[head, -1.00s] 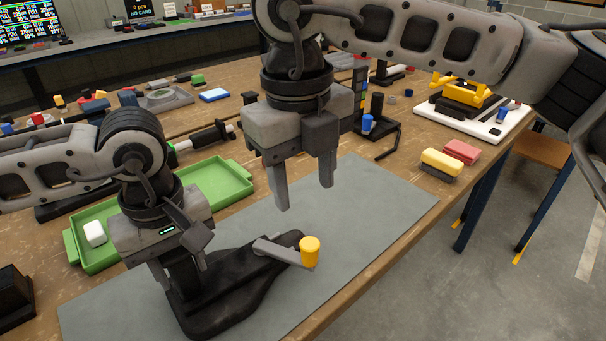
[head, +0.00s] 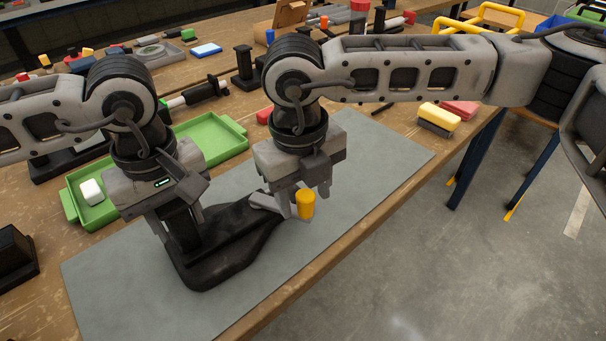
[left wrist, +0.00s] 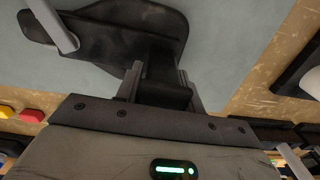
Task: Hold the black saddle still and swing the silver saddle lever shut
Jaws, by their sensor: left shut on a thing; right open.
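My right gripper (head: 302,194) is open, low over the lever's end, fingers around or just behind the knob. Contact cannot be told. The lever (left wrist: 55,25) also shows in the left wrist view.
A green tray (head: 228,128) with a white block (head: 92,191) lies behind my left gripper. A yellow block (head: 440,115) and a red one (head: 462,108) lie at the back right. The mat's front right is clear; the table edge runs beside it.

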